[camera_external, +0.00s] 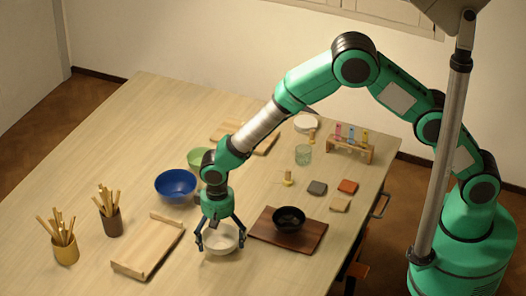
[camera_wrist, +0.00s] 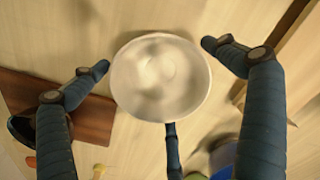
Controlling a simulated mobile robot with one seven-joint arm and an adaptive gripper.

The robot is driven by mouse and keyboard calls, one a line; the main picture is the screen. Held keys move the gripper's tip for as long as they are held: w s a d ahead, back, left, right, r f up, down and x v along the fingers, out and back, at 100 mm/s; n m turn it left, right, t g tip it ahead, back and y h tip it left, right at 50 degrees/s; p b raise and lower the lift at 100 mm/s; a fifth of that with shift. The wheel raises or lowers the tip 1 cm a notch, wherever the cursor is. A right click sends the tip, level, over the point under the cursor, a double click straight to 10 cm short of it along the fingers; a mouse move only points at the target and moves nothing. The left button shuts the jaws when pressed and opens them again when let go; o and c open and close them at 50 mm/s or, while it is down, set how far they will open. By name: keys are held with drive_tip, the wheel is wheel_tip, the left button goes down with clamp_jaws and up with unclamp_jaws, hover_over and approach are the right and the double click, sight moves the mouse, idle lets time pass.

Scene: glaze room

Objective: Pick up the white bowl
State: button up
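The white bowl (camera_external: 221,240) stands upright on the table near its front edge, just left of the brown wooden board. In the wrist view the bowl (camera_wrist: 160,78) shows from above, round and empty, in the middle of the picture. My gripper (camera_external: 219,246) is directly over it, pointing down, with its fingers spread around the rim. In the wrist view the three dark fingers of my gripper (camera_wrist: 158,62) lie at the left, right and lower edges of the bowl. Small gaps show at left and right; I cannot tell whether the lower finger touches.
A black bowl (camera_external: 289,219) sits on the brown board (camera_external: 262,234) close to the right. A blue bowl (camera_external: 175,185) and green bowl (camera_external: 197,156) stand behind. A wooden tray (camera_external: 147,250) and tool cups (camera_external: 66,251) are left. The table's front edge is near.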

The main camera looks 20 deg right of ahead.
drive_tip(key=c, duration=1.1)
wheel_tip(320, 180, up, 10)
idle(0.4)
